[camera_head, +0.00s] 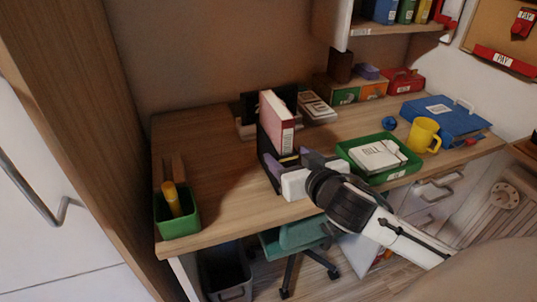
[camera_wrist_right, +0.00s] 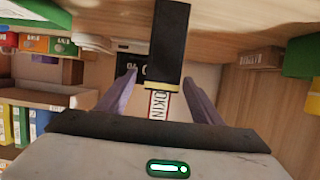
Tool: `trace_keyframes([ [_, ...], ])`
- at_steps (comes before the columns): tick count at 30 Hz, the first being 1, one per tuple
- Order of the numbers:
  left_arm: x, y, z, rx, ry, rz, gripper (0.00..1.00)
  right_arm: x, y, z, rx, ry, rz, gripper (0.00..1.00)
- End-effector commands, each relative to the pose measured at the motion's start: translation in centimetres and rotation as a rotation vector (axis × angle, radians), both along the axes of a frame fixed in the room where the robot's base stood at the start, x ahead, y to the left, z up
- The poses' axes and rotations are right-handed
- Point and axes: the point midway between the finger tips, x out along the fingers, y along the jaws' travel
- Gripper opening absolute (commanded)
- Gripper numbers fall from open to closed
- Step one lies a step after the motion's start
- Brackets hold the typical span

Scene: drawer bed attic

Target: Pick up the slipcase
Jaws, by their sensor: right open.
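The black slipcase (camera_head: 268,152) stands upright near the desk's front edge, with a red and white book (camera_head: 277,120) rising out of its top. In the right wrist view, which looks upside down, the slipcase (camera_wrist_right: 170,42) and the book's spine (camera_wrist_right: 158,104) appear between the two purple fingers of the gripper (camera_wrist_right: 158,82). The fingers are apart and open, with gaps on both sides. How far they reach along the slipcase's sides is hard to tell. My left gripper is out of view.
A green tray (camera_head: 400,176) with a white box is just right of my gripper. A yellow mug (camera_head: 424,135) and a blue binder (camera_head: 447,117) stand beyond. A green pen holder (camera_head: 178,220) is at the left front corner. Bare desk (camera_head: 222,178) lies left of the slipcase.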

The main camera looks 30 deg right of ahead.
Motion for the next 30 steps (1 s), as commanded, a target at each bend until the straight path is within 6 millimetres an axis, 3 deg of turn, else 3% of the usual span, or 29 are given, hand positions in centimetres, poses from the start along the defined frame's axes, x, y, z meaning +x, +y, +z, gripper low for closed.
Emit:
trace_keyframes([
  [3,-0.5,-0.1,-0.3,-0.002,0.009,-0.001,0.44,1.8,-0.5,-0.6,-0.002,0.001,-0.001,0.60],
  [11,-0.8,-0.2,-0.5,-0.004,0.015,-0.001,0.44,3.8,-0.9,-1.3,-0.002,0.001,0.001,0.60],
  [19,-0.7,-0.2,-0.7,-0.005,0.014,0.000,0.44,7.4,-1.5,-2.2,-0.002,0.003,0.001,0.60],
  [29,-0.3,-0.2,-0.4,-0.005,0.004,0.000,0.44,8.2,-1.7,-2.6,0.001,0.004,0.002,0.60],
  [30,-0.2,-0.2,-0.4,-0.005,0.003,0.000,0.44,8.2,-1.7,-2.6,0.001,0.004,0.002,0.57],
])
